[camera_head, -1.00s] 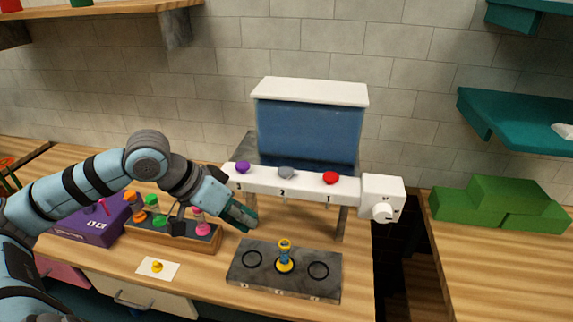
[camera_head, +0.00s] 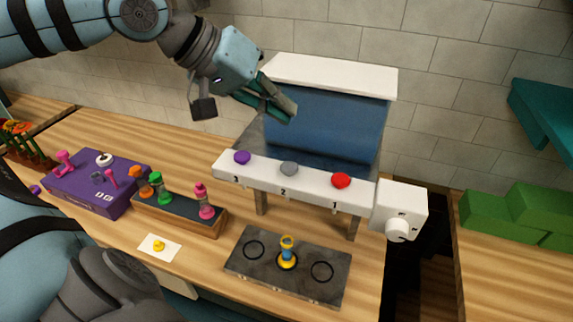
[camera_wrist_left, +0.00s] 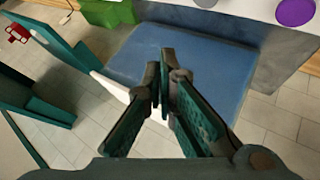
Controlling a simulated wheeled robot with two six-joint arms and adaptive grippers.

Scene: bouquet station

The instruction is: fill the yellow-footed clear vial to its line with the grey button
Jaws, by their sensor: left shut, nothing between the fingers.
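The yellow-footed clear vial (camera_head: 287,252) stands upright on the middle ring of the dark grey plate (camera_head: 243,268). Its fill level is too small to tell. The grey button (camera_head: 289,169) sits on the white dispenser bar (camera_head: 262,172) above the number 2, between the purple button (camera_head: 242,157) and the red button (camera_head: 341,180). My left gripper (camera_head: 291,109) is shut and empty, raised above and behind the grey button, in front of the blue tank (camera_head: 330,128). In the left wrist view its fingers (camera_wrist_left: 165,62) are together over the blue tank (camera_wrist_left: 205,65). My right gripper is not in view.
A white knob box (camera_head: 402,207) ends the bar at the right. A wooden rack (camera_head: 178,218) with several coloured vials, a purple box (camera_head: 95,190) and a card (camera_head: 159,247) with a yellow piece are at the left. Green blocks (camera_head: 500,216) stand on the right counter.

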